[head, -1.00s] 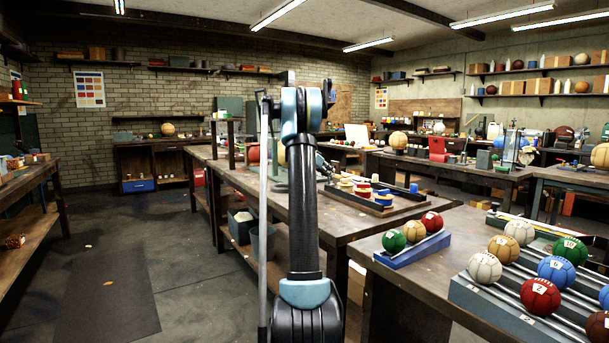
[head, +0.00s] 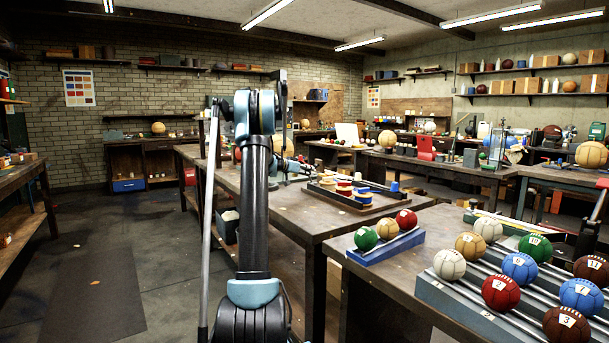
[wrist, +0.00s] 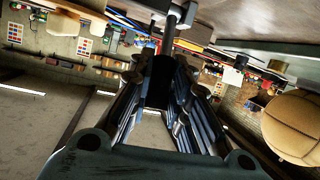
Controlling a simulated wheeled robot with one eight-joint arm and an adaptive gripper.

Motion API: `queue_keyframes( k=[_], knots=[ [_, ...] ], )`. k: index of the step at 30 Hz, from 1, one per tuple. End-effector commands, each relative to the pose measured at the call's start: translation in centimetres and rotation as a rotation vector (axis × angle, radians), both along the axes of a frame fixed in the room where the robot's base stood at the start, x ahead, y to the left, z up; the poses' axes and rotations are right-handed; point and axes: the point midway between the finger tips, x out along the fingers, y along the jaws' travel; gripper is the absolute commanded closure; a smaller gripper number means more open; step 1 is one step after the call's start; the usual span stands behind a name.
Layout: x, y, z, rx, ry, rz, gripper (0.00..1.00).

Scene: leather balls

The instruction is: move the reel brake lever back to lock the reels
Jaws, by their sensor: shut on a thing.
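In the wrist view my gripper (wrist: 165,75) is shut on a dark rod with a short crossbar (wrist: 172,28), which looks like the reel brake lever. Its lower end and mount cannot be made out. In the head view my arm stands in front, and the gripper (head: 294,168) shows only small beside it, over the long middle table. A tray (head: 335,203) on that table carries several small coloured reel-like pieces (head: 345,187), to the right of the gripper.
A tan leather ball (wrist: 296,125) looms at the wrist view's right edge. A rack of numbered balls (head: 455,300) and a blue stand (head: 385,247) with three balls fill the near right bench. The floor (head: 160,270) left of the middle table is clear.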

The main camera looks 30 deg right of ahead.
Motion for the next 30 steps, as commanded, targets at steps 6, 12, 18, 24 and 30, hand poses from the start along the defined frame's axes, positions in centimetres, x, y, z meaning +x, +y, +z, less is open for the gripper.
queue_keyframes(
  k=[6, 12, 18, 24, 30],
  knots=[
    [0.4, 0.4, -0.1, 0.004, -0.003, 0.008, 0.78],
    [0.2, 0.3, -0.1, 0.003, -0.002, 0.004, 0.62],
    [0.0, 0.1, 0.0, 0.002, -0.001, 0.001, 0.62],
    [-0.2, 1.6, 0.4, 0.002, 0.0, 0.003, 0.62],
    [-1.0, 5.0, 1.5, 0.004, -0.001, 0.003, 0.62]
  ],
)
